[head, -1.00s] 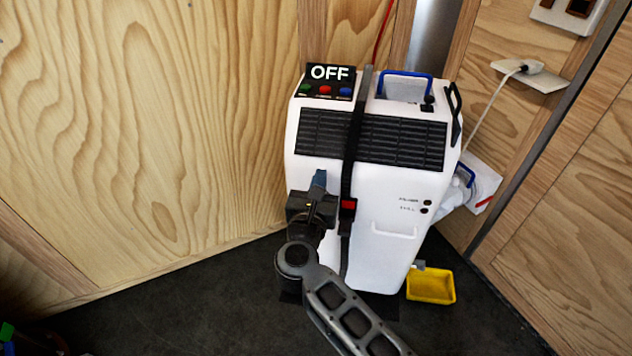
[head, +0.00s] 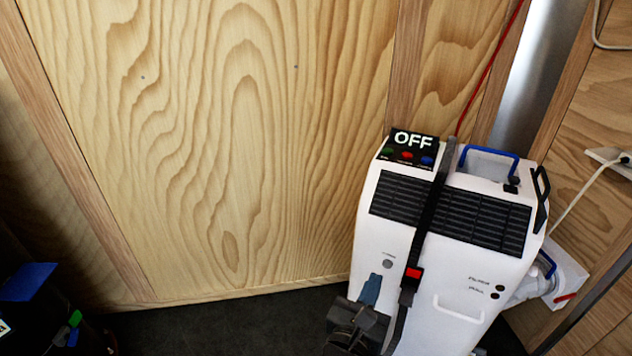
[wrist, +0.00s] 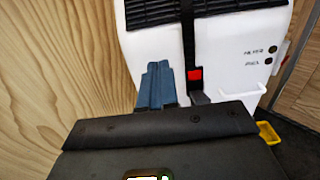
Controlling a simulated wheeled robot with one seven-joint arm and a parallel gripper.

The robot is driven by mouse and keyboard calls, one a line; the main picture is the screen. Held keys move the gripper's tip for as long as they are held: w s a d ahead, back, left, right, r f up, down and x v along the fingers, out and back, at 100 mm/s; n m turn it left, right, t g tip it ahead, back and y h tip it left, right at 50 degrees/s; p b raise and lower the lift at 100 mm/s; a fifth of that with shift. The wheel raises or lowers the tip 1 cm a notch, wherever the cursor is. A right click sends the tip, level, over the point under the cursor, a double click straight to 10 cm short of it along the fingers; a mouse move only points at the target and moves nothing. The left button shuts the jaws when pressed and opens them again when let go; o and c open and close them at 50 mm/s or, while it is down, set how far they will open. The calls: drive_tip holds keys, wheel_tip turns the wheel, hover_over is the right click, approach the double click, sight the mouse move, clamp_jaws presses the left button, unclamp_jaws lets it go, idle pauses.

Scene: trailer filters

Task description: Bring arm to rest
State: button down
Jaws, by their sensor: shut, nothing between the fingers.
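My gripper (head: 370,290) is at the bottom of the head view, in front of the lower left part of a white machine (head: 455,270). Its blue-grey fingers are together and hold nothing. In the wrist view the shut fingers (wrist: 156,86) point toward the machine's white front (wrist: 232,62), just left of the black strap. I cannot tell how far the fingertips are from the machine. Most of my arm is below the head view's lower edge.
A black strap (head: 432,220) with a red buckle runs down the machine, whose display reads OFF (head: 414,139). A yellow tray (wrist: 268,132) lies at the machine's right. A wooden wall (head: 220,150) stands behind. A dark container with blue (head: 28,281) is at lower left.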

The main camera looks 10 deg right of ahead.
drive_tip(key=s+d+r+m+y, duration=0.1)
drive_tip(key=s+r+m+y, duration=0.25)
drive_tip(key=s+m, duration=0.8)
drive_tip(key=s+d+r+m+y, duration=0.1)
drive_tip(key=s+r+m+y, duration=0.25)
drive_tip(key=s+m, duration=0.75)
drive_tip(key=s+d+r+m+y, duration=0.2)
drive_tip(key=s+r+m+y, duration=0.3)
drive_tip(key=s, duration=1.1)
wheel_tip(320, 180, up, 14)
drive_tip(key=m+h+p, duration=0.1)
drive_tip(key=p, duration=1.5)
drive_tip(key=shift+w+a+p, duration=0.25)
drive_tip(key=shift+w+p, duration=0.05)
